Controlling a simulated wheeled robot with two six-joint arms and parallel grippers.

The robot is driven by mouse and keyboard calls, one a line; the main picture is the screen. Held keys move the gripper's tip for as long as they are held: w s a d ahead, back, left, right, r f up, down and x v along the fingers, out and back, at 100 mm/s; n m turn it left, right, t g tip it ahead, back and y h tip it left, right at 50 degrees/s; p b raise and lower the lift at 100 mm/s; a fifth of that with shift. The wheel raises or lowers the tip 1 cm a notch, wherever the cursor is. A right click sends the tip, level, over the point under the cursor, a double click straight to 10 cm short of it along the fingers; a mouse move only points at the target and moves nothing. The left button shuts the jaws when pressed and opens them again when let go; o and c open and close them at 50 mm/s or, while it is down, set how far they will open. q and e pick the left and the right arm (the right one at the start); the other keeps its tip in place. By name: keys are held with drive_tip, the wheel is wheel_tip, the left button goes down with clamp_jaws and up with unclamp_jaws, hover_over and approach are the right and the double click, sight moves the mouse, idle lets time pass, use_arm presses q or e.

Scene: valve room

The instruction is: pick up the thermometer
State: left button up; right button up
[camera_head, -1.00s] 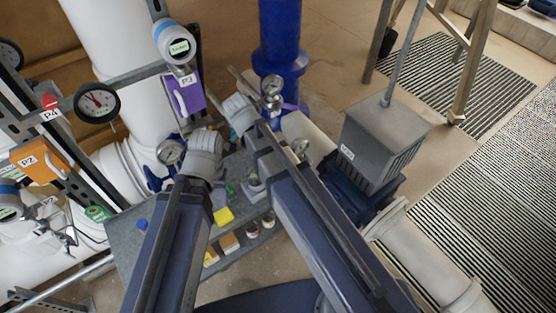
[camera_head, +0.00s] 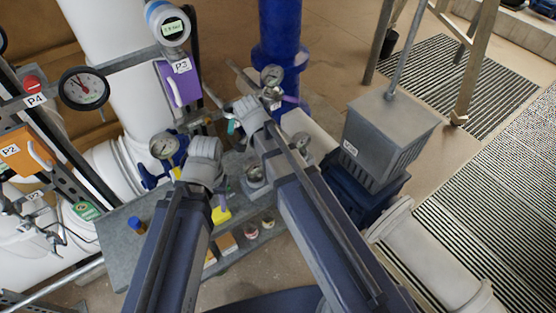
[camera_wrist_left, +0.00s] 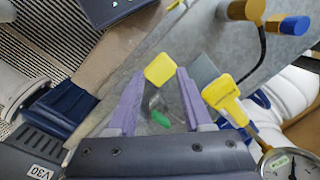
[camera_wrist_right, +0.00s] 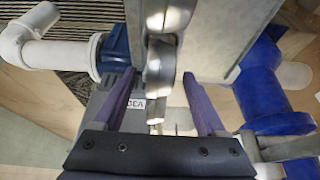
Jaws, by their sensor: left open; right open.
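I cannot tell for sure which thing is the thermometer. A small yellow square piece (camera_wrist_left: 160,68) shows between the fingertips of my left gripper (camera_wrist_left: 160,77); a yellow piece also shows in the head view (camera_head: 221,215). A green bit (camera_wrist_left: 160,119) shows between the fingers. My left gripper is open; its wrist hides its fingers in the head view. My right gripper (camera_wrist_right: 158,82) is open; silver round metal parts (camera_wrist_right: 160,65) show between its fingers.
A round gauge (camera_head: 163,146) stands close to my left wrist, another (camera_head: 271,76) beyond the right. A grey box labelled V30 (camera_head: 390,125) stands right of my arms. Pipes and gauges crowd the left.

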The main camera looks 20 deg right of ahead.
drive_tip(key=shift+w+d+f, duration=0.1)
drive_tip(key=shift+d+f, duration=0.1)
drive_tip(key=shift+f, duration=0.3)
clamp_jaws()
